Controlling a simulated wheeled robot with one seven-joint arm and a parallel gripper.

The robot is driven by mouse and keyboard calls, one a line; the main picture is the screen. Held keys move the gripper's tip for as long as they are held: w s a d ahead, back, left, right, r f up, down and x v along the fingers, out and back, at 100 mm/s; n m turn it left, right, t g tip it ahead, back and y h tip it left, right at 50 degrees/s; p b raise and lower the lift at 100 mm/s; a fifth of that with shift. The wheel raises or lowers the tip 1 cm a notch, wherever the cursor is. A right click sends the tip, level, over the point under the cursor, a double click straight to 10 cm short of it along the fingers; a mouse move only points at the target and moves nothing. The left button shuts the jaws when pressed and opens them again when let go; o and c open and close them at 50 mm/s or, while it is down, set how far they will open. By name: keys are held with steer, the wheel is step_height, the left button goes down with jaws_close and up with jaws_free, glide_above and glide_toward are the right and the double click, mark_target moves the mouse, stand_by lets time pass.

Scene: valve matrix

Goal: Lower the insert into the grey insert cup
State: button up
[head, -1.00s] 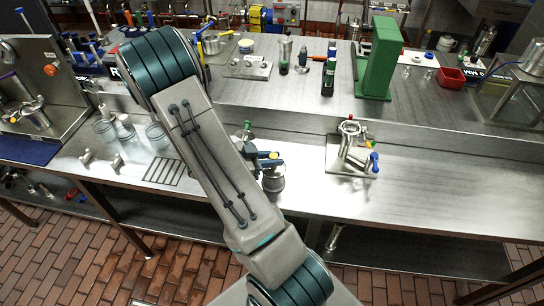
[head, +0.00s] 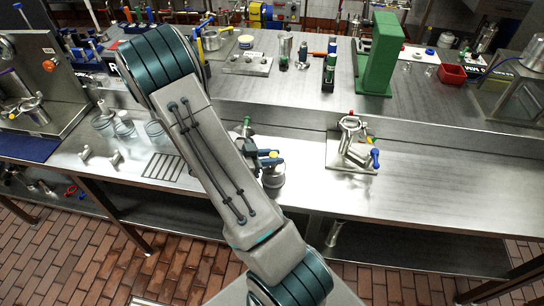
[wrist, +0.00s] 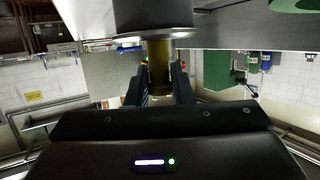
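In the wrist view, which looks upside down, my gripper (wrist: 159,88) has its two fingers closed on both sides of a brass-coloured cylinder, the insert (wrist: 159,65). The insert's far end meets the rim of a dark grey round body (wrist: 152,18) at the top of the picture, which looks like the insert cup. I cannot tell whether the insert's end is inside the rim or only in front of it.
In the head view, a metal valve piece with a blue handle (head: 356,148) stands on the front bench. A metal pot-like part (head: 274,176) shows beside my arm. A green block (head: 383,55) and small bottles stand on the rear shelf. The bench front right is clear.

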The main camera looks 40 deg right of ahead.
steer(key=o, duration=0.4)
steer(key=shift+c, duration=0.2)
